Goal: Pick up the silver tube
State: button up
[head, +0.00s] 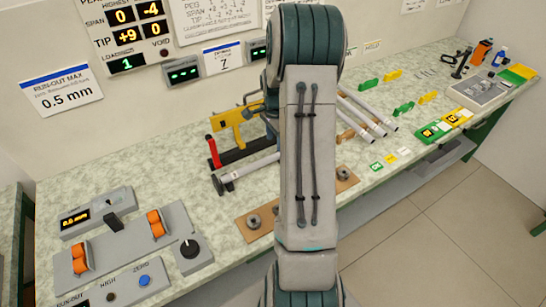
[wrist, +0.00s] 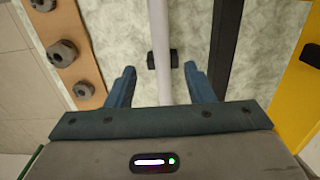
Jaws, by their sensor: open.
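A silver tube (head: 252,169) lies on the bench, left of my arm in the head view, with a dark piece at its near left end. Part of it is hidden behind my arm. In the wrist view a silver tube (wrist: 161,35) runs from the top edge down between the two blue fingers of my gripper (wrist: 160,69), over a small black support. The fingers are open, one on each side of the tube, with visible gaps. I cannot tell how far above it they are.
A yellow tool (head: 236,125) and a black bar (wrist: 222,50) lie alongside. A brown board (head: 240,228) with grey round pieces is on the other side. Several more silver tubes (head: 372,116) lie right of my arm. A grey control panel (head: 125,245) stands front left.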

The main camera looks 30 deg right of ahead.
jog(key=shift+w+a+f+p, duration=0.1)
jog(key=shift+f+p, duration=0.4)
jog(key=shift+f, duration=1.35)
jog(key=shift+a+f+p, duration=0.1)
jog(key=shift+f+p, duration=0.35)
jog(key=shift+f, duration=1.35)
jog(key=shift+c, duration=0.3)
grip_shut()
